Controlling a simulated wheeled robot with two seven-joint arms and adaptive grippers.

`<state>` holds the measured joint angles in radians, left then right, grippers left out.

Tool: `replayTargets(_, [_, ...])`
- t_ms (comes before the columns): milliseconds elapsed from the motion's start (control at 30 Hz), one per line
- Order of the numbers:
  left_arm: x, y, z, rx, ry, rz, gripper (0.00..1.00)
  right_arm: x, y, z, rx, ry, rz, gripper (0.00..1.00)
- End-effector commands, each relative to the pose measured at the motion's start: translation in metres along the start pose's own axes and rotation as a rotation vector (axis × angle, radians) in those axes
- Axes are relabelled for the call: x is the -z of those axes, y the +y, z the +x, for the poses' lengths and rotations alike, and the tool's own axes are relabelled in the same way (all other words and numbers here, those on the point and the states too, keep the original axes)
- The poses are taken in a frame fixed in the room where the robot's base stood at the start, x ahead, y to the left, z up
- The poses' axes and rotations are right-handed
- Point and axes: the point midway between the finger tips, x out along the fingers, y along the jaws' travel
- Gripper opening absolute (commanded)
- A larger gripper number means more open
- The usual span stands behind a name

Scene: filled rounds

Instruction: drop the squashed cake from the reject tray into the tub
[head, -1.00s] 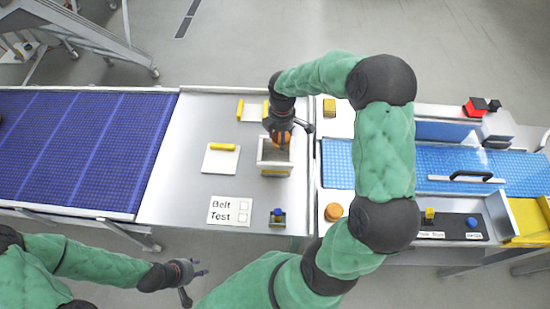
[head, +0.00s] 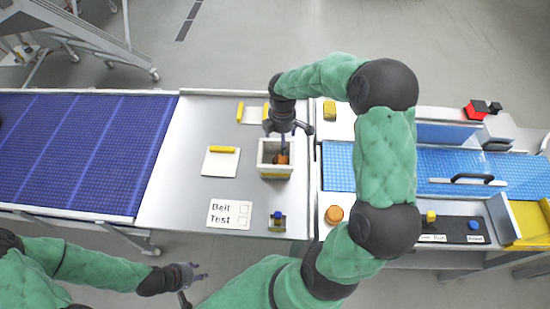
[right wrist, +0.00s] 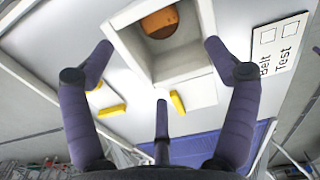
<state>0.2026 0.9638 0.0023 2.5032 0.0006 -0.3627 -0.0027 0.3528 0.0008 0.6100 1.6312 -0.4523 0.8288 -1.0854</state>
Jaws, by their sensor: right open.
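The squashed cake (head: 282,159), an orange-brown round, is down inside the tub (head: 262,157), a pale open box; it also shows there in the right wrist view (right wrist: 160,22). My right gripper (head: 285,140) is above the tub, open and empty; its spread fingers (right wrist: 160,62) are clear of the cake. Two white trays with yellow bars, one nearer (head: 221,165) and one farther (head: 253,117), hold no cake that I can see; I cannot tell which is the reject tray. My left gripper (head: 192,283) is open and empty off the table's front edge.
A blue belt (head: 80,150) lies left and a light-blue one (head: 400,170) right. A "Belt Test" card (head: 230,213) and a small blue-topped button box (head: 277,221) are near the front edge. Another orange round (head: 334,214) lies right of the tub. A black-handled bar crosses the right belt.

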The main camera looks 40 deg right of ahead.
Motion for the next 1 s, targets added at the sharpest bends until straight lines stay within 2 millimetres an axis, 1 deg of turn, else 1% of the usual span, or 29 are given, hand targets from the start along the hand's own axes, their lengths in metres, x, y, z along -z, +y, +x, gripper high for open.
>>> replayTargets(300, [0.0,0.0,0.0,0.0,0.0,0.0,0.4,0.0,0.001,-0.061,-0.006,0.002,-0.001,0.87])
replayTargets(500, [0.0,0.0,0.0,0.0,0.0,0.0,0.4,0.001,0.001,-0.093,-0.004,0.002,0.0,0.87])
replayTargets(600, [0.0,0.0,0.0,0.0,0.0,0.0,0.4,0.001,0.001,-0.103,-0.004,0.002,0.0,0.87])
replayTargets(700, [0.0,0.0,0.0,0.0,0.0,0.0,0.4,0.0,0.0,-0.109,-0.002,0.001,-0.001,0.87])
replayTargets(1000, [0.0,0.0,0.0,0.0,0.0,0.0,0.4,0.0,0.0,-0.111,-0.001,0.001,-0.001,0.87])
